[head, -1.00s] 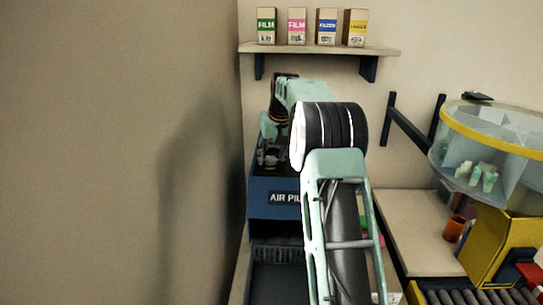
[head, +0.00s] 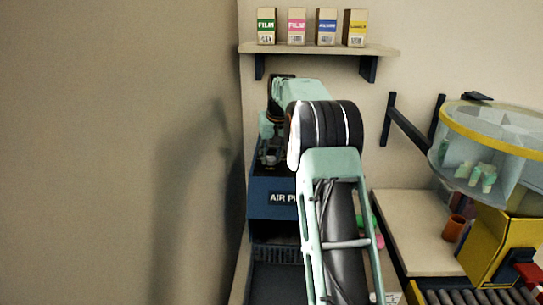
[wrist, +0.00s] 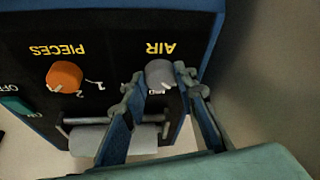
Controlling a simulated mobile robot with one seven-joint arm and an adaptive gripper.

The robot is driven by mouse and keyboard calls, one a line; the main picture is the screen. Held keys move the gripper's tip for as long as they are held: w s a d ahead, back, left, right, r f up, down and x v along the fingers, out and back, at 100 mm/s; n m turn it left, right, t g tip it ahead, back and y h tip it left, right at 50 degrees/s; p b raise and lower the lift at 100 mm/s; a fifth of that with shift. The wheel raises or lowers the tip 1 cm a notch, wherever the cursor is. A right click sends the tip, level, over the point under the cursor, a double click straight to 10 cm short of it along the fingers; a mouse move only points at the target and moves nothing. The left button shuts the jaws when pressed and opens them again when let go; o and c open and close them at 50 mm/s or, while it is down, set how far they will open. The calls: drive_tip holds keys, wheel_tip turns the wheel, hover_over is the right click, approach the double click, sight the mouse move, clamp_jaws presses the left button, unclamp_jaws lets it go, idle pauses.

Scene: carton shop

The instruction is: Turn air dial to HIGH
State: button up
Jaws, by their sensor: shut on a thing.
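The air dial (wrist: 159,72) is a grey knob under the AIR label on a dark panel, seen upside down in the wrist view. My gripper (wrist: 160,75) is shut on the air dial, with one finger on each side of it. A small white label by the dial is partly hidden by the fingers, so I cannot read the setting. In the head view my gripper (head: 270,156) is at the top of the blue AIR machine (head: 267,208), and the dial itself cannot be made out there.
An orange PIECES dial (wrist: 64,75) and a green switch (wrist: 15,103) share the panel. A grey roller (wrist: 90,138) lies close to my fingers. A shelf (head: 320,48) with film boxes hangs above. A wall stands close on the left.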

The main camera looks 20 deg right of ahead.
drive_tip(key=m, duration=0.1)
drive_tip(key=m+h+p, duration=0.1)
drive_tip(key=m, duration=0.1)
drive_tip(key=shift+a+r+p, duration=0.15)
drive_tip(key=shift+a+p, duration=0.1)
drive_tip(key=shift+p, duration=0.05)
drive_tip(key=m+p, duration=0.1)
drive_tip(key=m+g+h+p, duration=0.1)
drive_tip(key=m, duration=0.1)
drive_tip(key=shift+w+a+m+p, duration=0.1)
drive_tip(key=shift+w+m+p, duration=0.05)
drive_tip(key=shift+m+p, duration=0.2)
drive_tip(key=m+g+h+p, duration=0.1)
drive_tip(key=m+p, duration=0.1)
drive_tip(key=m, duration=0.1)
drive_tip(key=shift+w+m, duration=0.1)
drive_tip(key=shift+m, duration=0.15)
drive_tip(key=shift+w+m+g+h, duration=0.1)
drive_tip(key=shift+m+g+h, duration=0.3)
drive_tip(key=shift+m, duration=1)
drive_tip(key=o, duration=1.2)
drive_tip(key=shift+c, duration=0.2)
